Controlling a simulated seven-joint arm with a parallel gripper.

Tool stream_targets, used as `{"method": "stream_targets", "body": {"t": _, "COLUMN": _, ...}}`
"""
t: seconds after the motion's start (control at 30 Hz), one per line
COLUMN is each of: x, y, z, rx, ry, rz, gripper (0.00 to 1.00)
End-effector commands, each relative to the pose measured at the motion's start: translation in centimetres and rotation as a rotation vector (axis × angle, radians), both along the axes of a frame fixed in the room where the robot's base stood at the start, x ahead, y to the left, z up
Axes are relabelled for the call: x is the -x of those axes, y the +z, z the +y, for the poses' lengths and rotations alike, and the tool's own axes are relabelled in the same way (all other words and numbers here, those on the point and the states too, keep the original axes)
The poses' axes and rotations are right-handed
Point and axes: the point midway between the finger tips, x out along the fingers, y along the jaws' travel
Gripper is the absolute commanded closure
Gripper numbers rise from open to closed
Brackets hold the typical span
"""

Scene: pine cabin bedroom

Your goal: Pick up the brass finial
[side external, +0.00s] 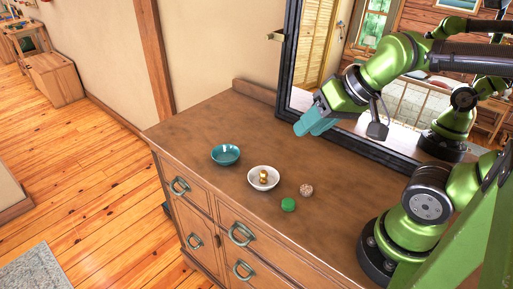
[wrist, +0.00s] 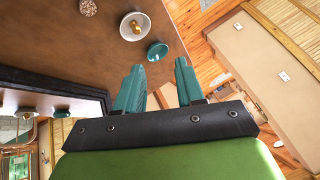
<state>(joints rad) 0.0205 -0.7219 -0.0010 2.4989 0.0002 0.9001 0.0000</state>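The brass finial (side external: 263,175) is a small gold piece inside a white bowl (side external: 251,183) on the wooden dresser top. In the wrist view the finial (wrist: 134,25) shows in the white bowl (wrist: 127,34), near the top of the picture. My gripper (side external: 304,129) is in the air above the dresser, in front of the mirror, well apart from the bowl. In the wrist view its two teal fingers (wrist: 160,80) stand apart with nothing between them, so it is open and empty.
A teal bowl (side external: 226,154) stands left of the white bowl. A green round object (side external: 288,204) and a speckled brown ball (side external: 306,190) lie to its right. The dark-framed mirror (side external: 289,58) rises at the dresser's back. The dresser top (side external: 205,125) is clear at the left.

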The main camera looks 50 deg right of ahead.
Motion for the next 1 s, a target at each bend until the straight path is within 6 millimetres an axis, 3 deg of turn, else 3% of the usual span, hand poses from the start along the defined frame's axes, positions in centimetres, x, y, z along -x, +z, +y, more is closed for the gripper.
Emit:
{"method": "stream_targets", "body": {"t": 0.3, "x": -5.4, "y": -4.2, "z": -5.5, "rx": -0.102, "ry": -0.146, "rz": 0.296, "gripper": 0.62}}
{"method": "stream_targets", "body": {"t": 0.57, "x": -9.4, "y": -7.6, "z": -9.7, "rx": -0.220, "ry": -0.110, "rz": 0.449, "gripper": 0.62}}
{"method": "stream_targets", "body": {"t": 0.77, "x": -10.6, "y": -7.0, "z": -9.4, "rx": -0.244, "ry": 0.005, "rz": 0.429, "gripper": 0.62}}
{"method": "stream_targets", "body": {"t": 1.0, "x": -11.2, "y": -10.8, "z": -7.8, "rx": -0.242, "ry": 0.017, "rz": 0.434, "gripper": 0.62}}
